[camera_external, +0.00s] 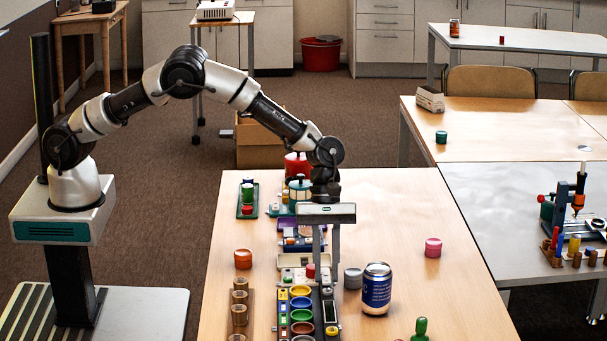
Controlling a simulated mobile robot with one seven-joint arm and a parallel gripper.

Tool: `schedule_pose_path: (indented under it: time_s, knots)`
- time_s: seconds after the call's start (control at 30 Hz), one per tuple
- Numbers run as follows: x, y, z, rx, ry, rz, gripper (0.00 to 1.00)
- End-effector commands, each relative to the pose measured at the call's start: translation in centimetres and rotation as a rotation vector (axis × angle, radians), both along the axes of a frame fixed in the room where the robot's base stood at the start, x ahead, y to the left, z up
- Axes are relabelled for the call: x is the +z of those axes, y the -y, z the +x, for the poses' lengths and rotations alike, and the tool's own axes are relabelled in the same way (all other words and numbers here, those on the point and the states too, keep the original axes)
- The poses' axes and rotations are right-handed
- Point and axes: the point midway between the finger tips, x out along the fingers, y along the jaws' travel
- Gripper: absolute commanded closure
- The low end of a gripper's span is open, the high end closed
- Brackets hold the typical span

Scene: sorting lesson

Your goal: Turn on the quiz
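No object is clearly marked as the quiz. A dark panel (283,333) near the front of the table holds a row of coloured round dishes, with small coloured keys on its left and a dark strip with a yellow button (332,331) on its right. Behind it is a cream device (290,261) with a red knob (310,271). My gripper (327,281) points straight down over the back right of the panel. Its two fingers are apart, with nothing visible between them. Whether the fingertips touch anything is unclear. The gripper partly hides the devices behind it.
A blue can (377,290) and a grey pot (353,278) stand right of my gripper. Wooden cups (239,314) and an orange pot (243,259) stand left. A pink pot (433,247) sits on the mostly clear right side.

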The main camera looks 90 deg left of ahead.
Motion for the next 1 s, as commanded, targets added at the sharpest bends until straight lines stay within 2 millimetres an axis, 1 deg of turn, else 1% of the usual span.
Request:
schedule_pose_path:
  time_s: [0.03, 0.1, 0.23, 0.37, 0.53, 0.8, 0.83, 0.9, 0.93, 1.0]
  knots:
    - [0.01, -0.02, 0.00, 0.000, 0.000, 0.000, 0.89]
    - [0.02, -0.02, 0.00, 0.000, 0.000, 0.000, 1.00]
    - [0.20, 0.06, -0.02, -0.001, -0.001, 0.007, 1.00]
    - [0.63, 0.37, -0.10, -0.005, -0.002, 0.071, 1.00]
    - [0.21, 0.52, -0.04, -0.002, -0.001, 0.147, 1.00]
    - [0.01, 0.46, 0.00, 0.000, 0.000, 0.152, 1.00]
    - [0.01, 0.46, 0.01, 0.000, 0.000, 0.151, 0.81]
    - [0.01, 0.46, 0.01, 0.000, 0.000, 0.151, 0.69]
    - [0.01, 0.46, 0.01, 0.000, 0.000, 0.151, 0.66]
    - [0.00, 0.48, 0.00, 0.000, 0.000, 0.151, 0.66]
